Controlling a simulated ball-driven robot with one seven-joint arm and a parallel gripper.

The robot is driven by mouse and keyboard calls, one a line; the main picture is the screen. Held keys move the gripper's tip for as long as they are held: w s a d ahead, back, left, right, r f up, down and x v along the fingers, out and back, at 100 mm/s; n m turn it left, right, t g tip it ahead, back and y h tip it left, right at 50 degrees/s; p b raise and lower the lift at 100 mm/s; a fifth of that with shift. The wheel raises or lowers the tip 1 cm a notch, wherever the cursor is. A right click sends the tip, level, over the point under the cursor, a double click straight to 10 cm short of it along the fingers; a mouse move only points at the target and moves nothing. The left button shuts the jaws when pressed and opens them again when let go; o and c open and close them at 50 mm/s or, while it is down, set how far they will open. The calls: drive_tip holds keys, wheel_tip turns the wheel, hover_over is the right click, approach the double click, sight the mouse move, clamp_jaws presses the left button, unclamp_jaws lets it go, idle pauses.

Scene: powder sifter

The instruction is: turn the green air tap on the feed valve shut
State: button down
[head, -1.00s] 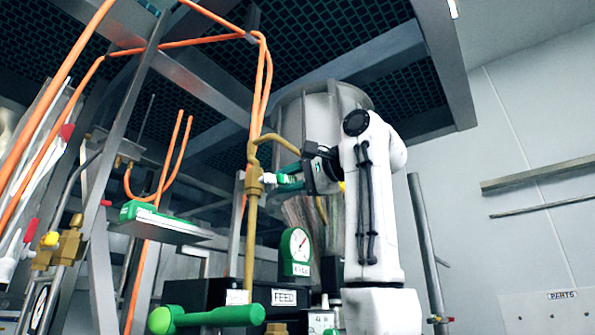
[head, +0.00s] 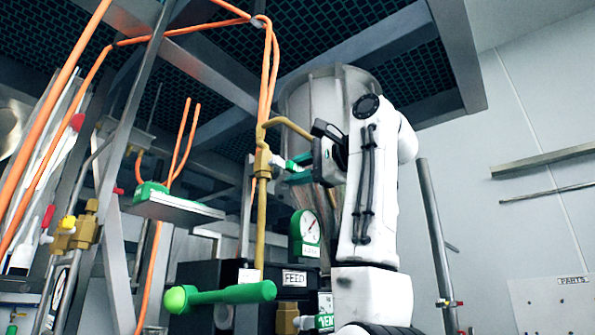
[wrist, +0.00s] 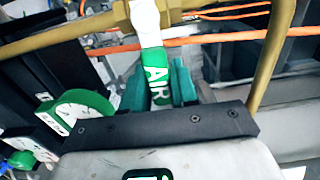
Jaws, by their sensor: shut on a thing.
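The green air tap (wrist: 157,75) has a white neck and a green handle lettered AIR. It sticks out from the brass feed valve (head: 262,162) on an upright brass pipe, and in the wrist view it points down the picture. My gripper (wrist: 159,86) is shut on the tap's handle, with one teal finger on each side. In the head view my gripper (head: 297,169) reaches the tap from the right. The fingers hide part of the handle there.
A green-framed gauge (head: 306,234) and a black box labelled FEED (head: 294,278) are below. A large green lever (head: 222,294) juts out in front. A bent brass pipe (head: 289,124) and orange hoses (head: 269,75) run close above and behind the tap.

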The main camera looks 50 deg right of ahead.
drive_tip(key=c, duration=1)
unclamp_jaws()
drive_tip(key=shift+o, duration=0.2)
drive_tip(key=shift+s, duration=0.1)
drive_tip(key=s+b, duration=0.3)
drive_tip(key=s, duration=0.7)
drive_tip(key=shift+s+d+b, duration=0.3)
drive_tip(key=shift+d, duration=0.15)
drive_tip(key=shift+f, duration=0.15)
